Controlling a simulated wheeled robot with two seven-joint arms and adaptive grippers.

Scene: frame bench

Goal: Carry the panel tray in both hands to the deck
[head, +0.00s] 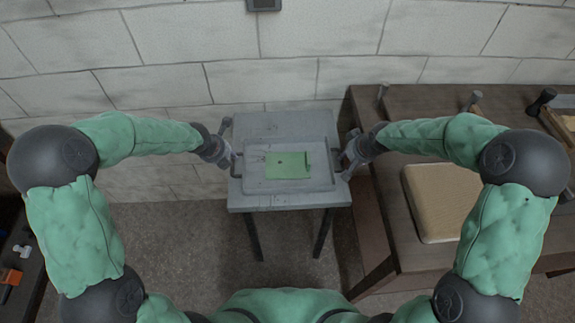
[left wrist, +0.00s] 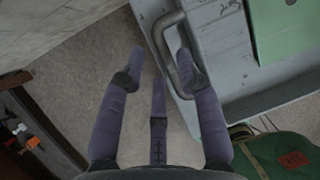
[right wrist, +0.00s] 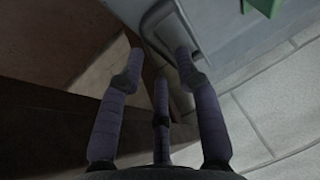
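The grey panel tray (head: 255,183) lies on a small grey table (head: 285,125) and carries a flat green panel (head: 288,165). My left gripper (head: 228,160) is at the tray's left handle. In the left wrist view its fingers (left wrist: 160,60) are spread, with the handle (left wrist: 165,50) between them. My right gripper (head: 346,160) is at the tray's right end. In the right wrist view its fingers (right wrist: 158,55) are spread around the right handle (right wrist: 155,38). I cannot tell whether any finger touches a handle.
A brown wooden bench (head: 400,255) stands to the right, with a tan block-like pad (head: 442,200) and several tools on it. A dark shelf with an orange item (head: 10,277) is at the far left. A block wall (head: 160,85) rises behind the table. Floor shows in front.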

